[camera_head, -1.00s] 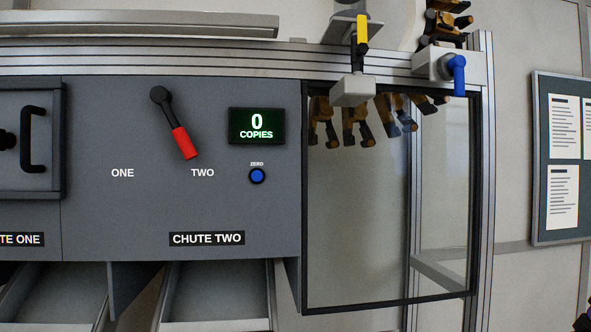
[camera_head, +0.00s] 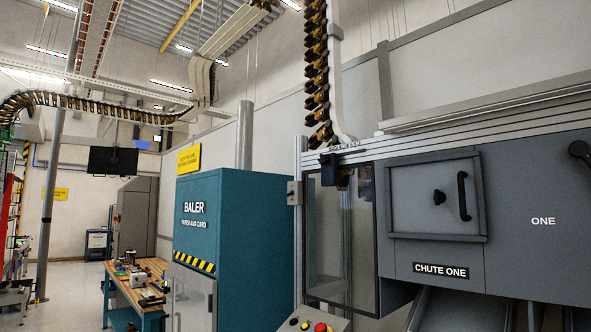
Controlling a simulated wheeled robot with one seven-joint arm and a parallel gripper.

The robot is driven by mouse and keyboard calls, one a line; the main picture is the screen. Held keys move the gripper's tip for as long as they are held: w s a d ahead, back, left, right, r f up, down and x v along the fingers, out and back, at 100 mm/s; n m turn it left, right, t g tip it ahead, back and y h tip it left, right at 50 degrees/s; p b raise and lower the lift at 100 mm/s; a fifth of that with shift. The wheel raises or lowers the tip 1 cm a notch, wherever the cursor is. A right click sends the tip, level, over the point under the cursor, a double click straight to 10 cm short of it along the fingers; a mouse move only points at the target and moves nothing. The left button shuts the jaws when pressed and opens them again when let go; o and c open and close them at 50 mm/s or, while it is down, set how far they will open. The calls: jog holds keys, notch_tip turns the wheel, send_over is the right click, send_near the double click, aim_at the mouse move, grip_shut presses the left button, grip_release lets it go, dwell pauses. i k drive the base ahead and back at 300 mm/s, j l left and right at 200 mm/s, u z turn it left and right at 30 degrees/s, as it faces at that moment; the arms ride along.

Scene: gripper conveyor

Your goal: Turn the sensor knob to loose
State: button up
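No knob marked as a sensor knob or with the word loose can be made out. A small dark knob (camera_head: 438,197) is on the hatch door of the grey machine, left of a black bar handle (camera_head: 462,196). A black block-shaped unit (camera_head: 336,171) is mounted on the rail above the glazed bay at the machine's left; no marking on it is readable. The black end of a lever (camera_head: 581,151) shows at the right edge, above the word ONE. My gripper is not in view.
A teal baler (camera_head: 225,235) stands left of the grey machine (camera_head: 520,190). A sloped panel with coloured buttons (camera_head: 318,325) juts out at the bottom. A workbench (camera_head: 140,290) with tools stands farther left. Open floor (camera_head: 70,300) shows at the far left.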

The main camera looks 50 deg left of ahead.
aim_at(323, 160)
jog(key=u, duration=1.75)
